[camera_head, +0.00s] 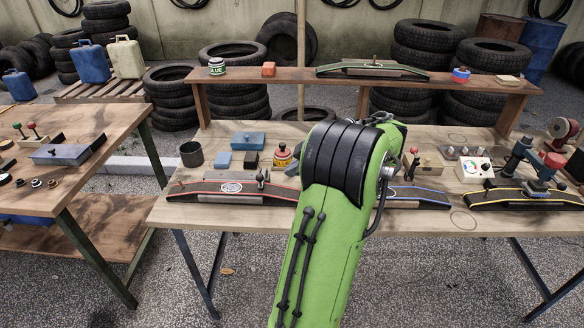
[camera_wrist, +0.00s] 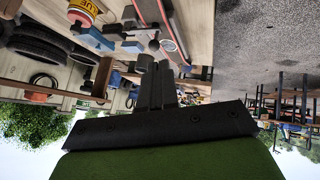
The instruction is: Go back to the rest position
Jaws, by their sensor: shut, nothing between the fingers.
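My green arm reaches up over the middle of the main workbench (camera_head: 470,228) in the head view and hides my gripper there. In the wrist view, which is upside down, my gripper (camera_wrist: 155,72) shows as two dark fingers side by side with no gap, shut and empty. Beyond the fingertips are the bench top and a red-edged curved strip on a stand (camera_head: 232,188). No thing touches the fingers as far as I can see.
On the bench are a dark cup (camera_head: 191,154), a red-and-yellow glue bottle (camera_head: 282,155), a blue-edged strip (camera_head: 420,196), a yellow-edged strip (camera_head: 525,195) and a blue clamp tool (camera_head: 528,160). A raised shelf (camera_head: 290,75) spans the back. A second table (camera_head: 70,185) stands left.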

